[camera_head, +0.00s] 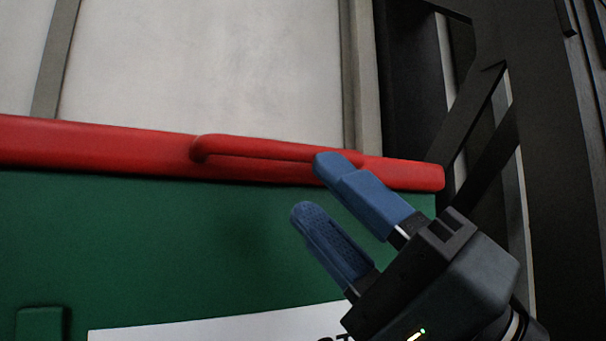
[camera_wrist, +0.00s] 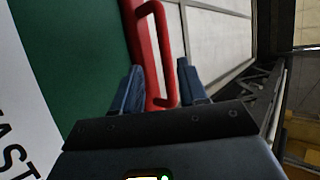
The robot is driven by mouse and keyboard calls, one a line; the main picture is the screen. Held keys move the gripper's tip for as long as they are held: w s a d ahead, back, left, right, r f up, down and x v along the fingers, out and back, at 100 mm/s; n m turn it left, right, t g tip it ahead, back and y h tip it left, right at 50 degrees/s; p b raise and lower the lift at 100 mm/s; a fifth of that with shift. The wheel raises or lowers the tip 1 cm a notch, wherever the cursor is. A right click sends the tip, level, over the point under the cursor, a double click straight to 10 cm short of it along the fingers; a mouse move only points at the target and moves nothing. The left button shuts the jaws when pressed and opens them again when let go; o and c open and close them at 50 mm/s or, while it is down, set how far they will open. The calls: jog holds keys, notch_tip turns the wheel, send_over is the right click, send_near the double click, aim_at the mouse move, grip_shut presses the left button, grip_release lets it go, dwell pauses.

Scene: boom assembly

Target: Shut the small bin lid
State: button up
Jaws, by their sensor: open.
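The bin has a green body (camera_head: 150,240) and a red lid (camera_head: 90,143) along its top edge. A raised red handle (camera_head: 265,145) runs along the lid. I cannot tell how far open the lid is. My gripper (camera_head: 310,187) is open, with blue fingers at the right part of the lid. The upper fingertip overlaps the handle's right part; the lower one is in front of the green body. In the wrist view, the handle (camera_wrist: 167,50) shows between the two open fingers (camera_wrist: 160,68). I cannot tell if they touch it.
A pale panelled wall (camera_head: 210,65) stands behind the bin. Dark metal framework (camera_head: 560,130) rises close on the right, beyond the lid's end. A white lettered label (camera_head: 200,330) is on the bin's front.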

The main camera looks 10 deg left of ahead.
jog(key=shift+v, duration=1.35)
jog(key=shift+s+r, duration=0.1)
